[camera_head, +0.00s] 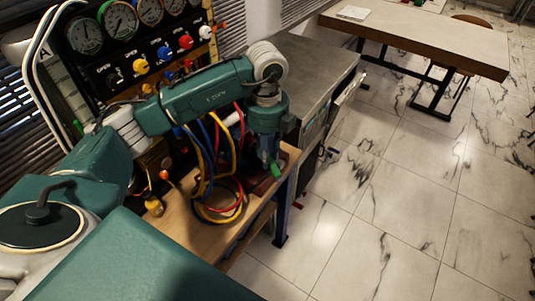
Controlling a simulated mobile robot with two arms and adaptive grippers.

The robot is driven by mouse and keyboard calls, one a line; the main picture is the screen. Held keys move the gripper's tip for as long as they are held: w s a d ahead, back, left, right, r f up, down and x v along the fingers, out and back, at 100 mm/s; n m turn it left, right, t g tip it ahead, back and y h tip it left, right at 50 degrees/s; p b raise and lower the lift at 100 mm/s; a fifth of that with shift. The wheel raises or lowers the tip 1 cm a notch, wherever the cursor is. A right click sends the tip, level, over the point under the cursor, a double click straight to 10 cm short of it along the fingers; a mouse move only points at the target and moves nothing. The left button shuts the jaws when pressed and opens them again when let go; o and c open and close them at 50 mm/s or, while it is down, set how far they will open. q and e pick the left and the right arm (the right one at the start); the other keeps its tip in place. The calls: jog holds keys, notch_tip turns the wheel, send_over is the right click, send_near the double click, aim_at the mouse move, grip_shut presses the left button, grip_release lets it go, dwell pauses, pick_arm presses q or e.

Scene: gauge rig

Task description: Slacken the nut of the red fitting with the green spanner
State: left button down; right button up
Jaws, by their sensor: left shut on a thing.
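My left arm reaches across from the left, and its wrist hangs down over the right end of the wooden bench. The left gripper (269,150) is at the lower end of that wrist, mostly hidden by the arm. It is shut on the green spanner (273,168), of which only a short bright green piece shows below the wrist. The red fitting and its nut cannot be made out; the arm and hoses cover that area. My right gripper is not in view.
Red, blue and yellow hoses (220,212) hang and coil on the wooden bench (190,236), left of the gripper. A gauge panel (112,52) with coloured knobs stands behind. A grey-topped cabinet (318,62) is behind right.

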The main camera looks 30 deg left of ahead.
pick_arm(q)
jog(key=shift+w+a, duration=0.6)
jog(key=shift+a, duration=0.05)
dwell(0.4)
jog(key=c, duration=2.2)
grip_release()
grip_shut()
jog(key=shift+w+d, duration=0.1)
jog(key=w+d+n, duration=0.1)
jog(key=w+n, duration=0.1)
jog(key=shift+d+n, duration=0.2)
jog(key=shift+n, duration=0.1)
jog(key=shift+w, duration=0.1)
